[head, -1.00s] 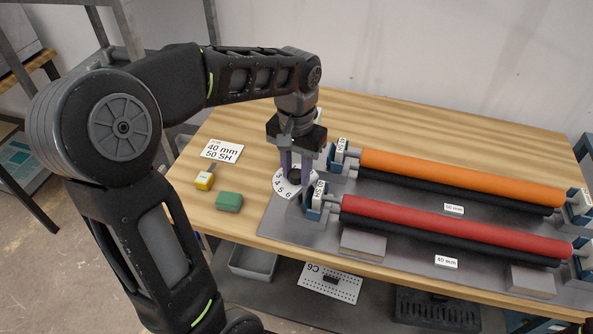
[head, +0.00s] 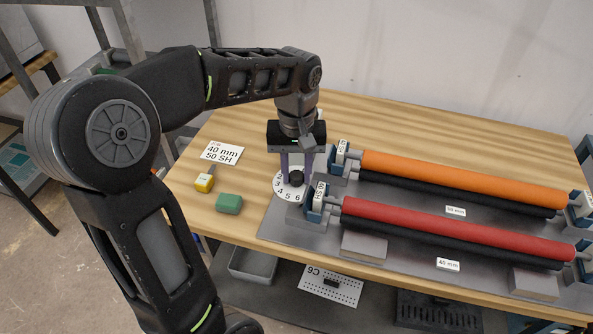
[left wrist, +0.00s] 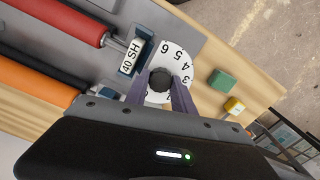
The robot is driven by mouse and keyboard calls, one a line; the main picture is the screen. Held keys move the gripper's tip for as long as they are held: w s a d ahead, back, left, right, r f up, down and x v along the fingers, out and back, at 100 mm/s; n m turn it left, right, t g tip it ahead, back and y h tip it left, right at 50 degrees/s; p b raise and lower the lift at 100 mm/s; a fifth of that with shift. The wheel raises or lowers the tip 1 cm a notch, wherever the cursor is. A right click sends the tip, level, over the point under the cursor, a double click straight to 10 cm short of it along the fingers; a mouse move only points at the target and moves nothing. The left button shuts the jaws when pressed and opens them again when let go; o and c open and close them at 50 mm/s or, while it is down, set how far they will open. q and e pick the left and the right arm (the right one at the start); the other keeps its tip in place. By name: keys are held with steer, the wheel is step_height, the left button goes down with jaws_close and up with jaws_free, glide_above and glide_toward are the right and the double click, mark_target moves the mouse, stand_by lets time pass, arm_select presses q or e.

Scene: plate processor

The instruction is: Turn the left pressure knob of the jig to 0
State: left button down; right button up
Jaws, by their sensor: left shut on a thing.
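The left pressure knob (head: 297,179) is a small black ribbed knob on a white numbered dial (head: 287,192) at the left end of the jig (head: 272,226). My left gripper (head: 297,176) points down from above, its two purple fingers shut on the knob, one on each side. In the left wrist view the knob (left wrist: 160,80) sits between the fingertips, with dial numbers around 3 to 6 showing; the rest of the dial is hidden by the gripper. The knob's pointer mark cannot be made out. My right gripper is not in view.
An orange roller (head: 460,178) and a red roller (head: 450,226) lie right of the knob. Their end brackets with SH tags stand close by. A green block (head: 228,203), a yellow block (head: 204,183) and a 40 mm 50 SH card (head: 222,153) lie on the left of the table.

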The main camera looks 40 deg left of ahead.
mark_target(296, 174)
arm_select(q)
steer(key=c, duration=1.1)
jaws_free()
steer(key=shift+o, duration=0.2)
steer(key=shift+r, duration=0.15)
step_height(296, 174, up, 8)
steer(key=shift+f, duration=0.2)
